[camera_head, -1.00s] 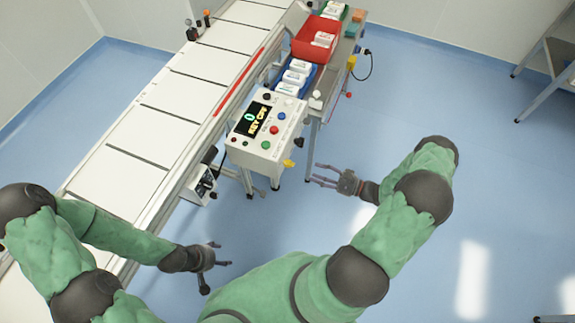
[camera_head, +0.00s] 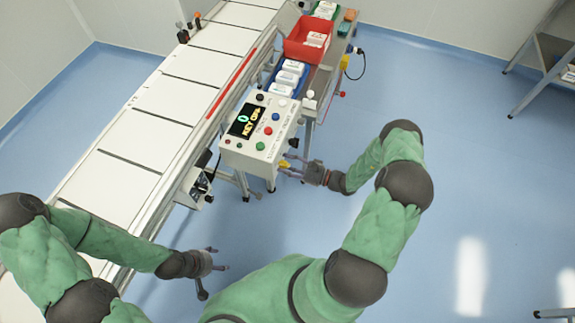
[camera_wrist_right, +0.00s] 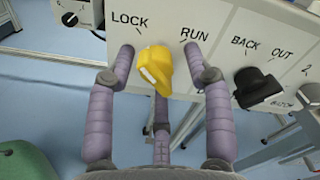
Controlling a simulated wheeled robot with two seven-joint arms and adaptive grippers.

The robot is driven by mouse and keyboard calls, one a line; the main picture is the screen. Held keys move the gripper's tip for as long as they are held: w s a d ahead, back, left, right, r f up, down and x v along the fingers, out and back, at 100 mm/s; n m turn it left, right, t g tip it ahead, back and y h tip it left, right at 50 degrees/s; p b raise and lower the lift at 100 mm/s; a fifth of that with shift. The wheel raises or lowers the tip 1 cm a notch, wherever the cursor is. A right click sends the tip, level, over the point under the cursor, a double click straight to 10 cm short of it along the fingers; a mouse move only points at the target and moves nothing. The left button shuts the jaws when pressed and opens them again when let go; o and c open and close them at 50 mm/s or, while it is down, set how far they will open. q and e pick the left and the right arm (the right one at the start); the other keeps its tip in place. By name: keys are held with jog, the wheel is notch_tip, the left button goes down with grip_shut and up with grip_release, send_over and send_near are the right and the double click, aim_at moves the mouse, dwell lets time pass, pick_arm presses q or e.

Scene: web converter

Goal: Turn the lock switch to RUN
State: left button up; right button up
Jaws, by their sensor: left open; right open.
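The control box (camera_head: 258,138) stands beside the conveyor; its display reads "KEY OFF" as far as I can read it. The yellow lock switch (camera_wrist_right: 155,68) is on its side panel, between the labels LOCK and RUN; its white-marked end leans toward the lower left and its top toward LOCK or centre, hard to tell. It also shows in the head view (camera_head: 284,164). My right gripper (camera_wrist_right: 165,62) is open, its fingers on either side of the yellow switch, with no clear contact. My left gripper (camera_head: 220,258) is open and empty over the floor.
A black BACK/OUT switch (camera_wrist_right: 257,86) sits right of the yellow one on the same panel. The conveyor (camera_head: 140,120) runs along the left. A red bin (camera_head: 309,40) and a blue bin (camera_head: 287,78) stand behind the box.

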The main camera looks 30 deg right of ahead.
grip_shut()
jog(key=shift+d+m, duration=0.1)
jog(key=shift+m, duration=0.3)
jog(key=m, duration=0.3)
jog(key=shift+m, duration=0.4)
jog(key=m, duration=0.9)
jog(key=shift+s+a+f+p, duration=0.1)
jog(key=shift+s+a+p, duration=0.1)
jog(key=shift+p, duration=0.15)
jog(key=m, duration=0.4)
jog(key=shift+s+a, duration=0.1)
jog(key=shift+a, duration=0.1)
jog(key=shift+m, duration=0.3)
